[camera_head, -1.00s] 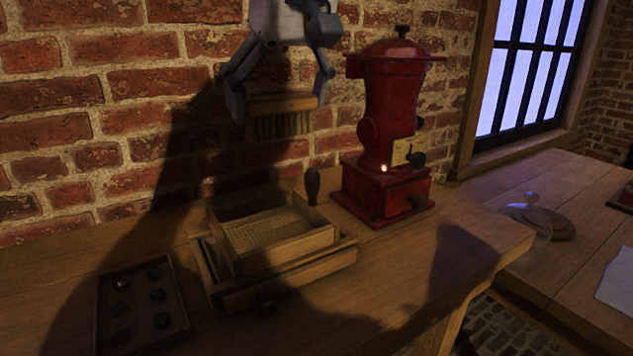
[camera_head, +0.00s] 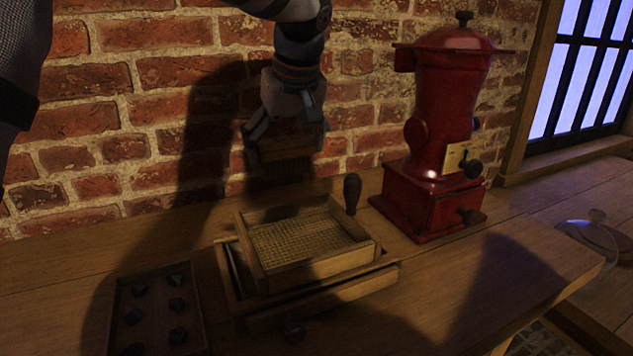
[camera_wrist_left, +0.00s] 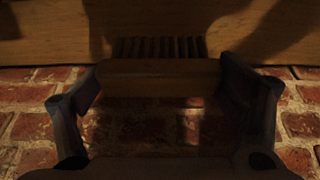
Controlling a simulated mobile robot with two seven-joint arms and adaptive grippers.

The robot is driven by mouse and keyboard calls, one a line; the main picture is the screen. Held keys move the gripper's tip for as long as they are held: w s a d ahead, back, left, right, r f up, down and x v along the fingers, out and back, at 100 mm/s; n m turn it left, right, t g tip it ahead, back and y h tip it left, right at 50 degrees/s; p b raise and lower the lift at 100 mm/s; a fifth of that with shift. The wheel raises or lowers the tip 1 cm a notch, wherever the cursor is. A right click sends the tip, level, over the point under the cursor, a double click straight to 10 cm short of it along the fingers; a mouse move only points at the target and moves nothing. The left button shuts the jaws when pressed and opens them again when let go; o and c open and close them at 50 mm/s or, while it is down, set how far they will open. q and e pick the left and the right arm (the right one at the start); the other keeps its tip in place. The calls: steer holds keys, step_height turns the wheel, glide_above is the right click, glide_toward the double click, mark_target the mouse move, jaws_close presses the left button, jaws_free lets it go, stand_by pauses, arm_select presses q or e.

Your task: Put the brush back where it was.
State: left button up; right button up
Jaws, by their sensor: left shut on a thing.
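The brush (camera_head: 286,150) has a wooden back and dark bristles that point down. My left gripper (camera_head: 286,142) is shut on the brush's wooden back, one finger at each end. It holds the brush up in front of the brick wall, behind the wooden sieve tray. The left wrist view shows the brush (camera_wrist_left: 160,75) across the gap between the fingers of my left gripper (camera_wrist_left: 165,85), bristles towards the wooden table (camera_wrist_left: 50,35). Shadow makes the gap between bristles and table hard to judge. My right gripper is not in view.
A mesh-bottomed wooden sieve tray (camera_head: 325,268) sits on a larger wooden frame (camera_head: 345,298), with a dark upright handle (camera_head: 352,193) behind it. A red grinder (camera_head: 440,120) stands to the right. A dark tray of several small pieces (camera_head: 190,302) lies front left.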

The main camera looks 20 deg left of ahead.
mark_target(283, 145)
arm_select(q)
steer(key=x, duration=0.3)
steer(key=a+x, duration=0.1)
steer(key=x, duration=0.1)
steer(key=shift+w+a+r, duration=0.1)
steer(key=shift+w, duration=0.2)
steer(key=shift+w+a+f, duration=0.1)
steer(key=shift+a+f, duration=0.05)
steer(key=shift+f, duration=0.75)
steer(key=shift+a+f, duration=0.15)
steer(key=shift+f, duration=0.8)
steer(key=shift+f, duration=0.15)
steer(key=o, duration=1)
steer(key=shift+o, duration=0.2)
steer(key=v, duration=1.2)
steer(key=shift+w, duration=0.1)
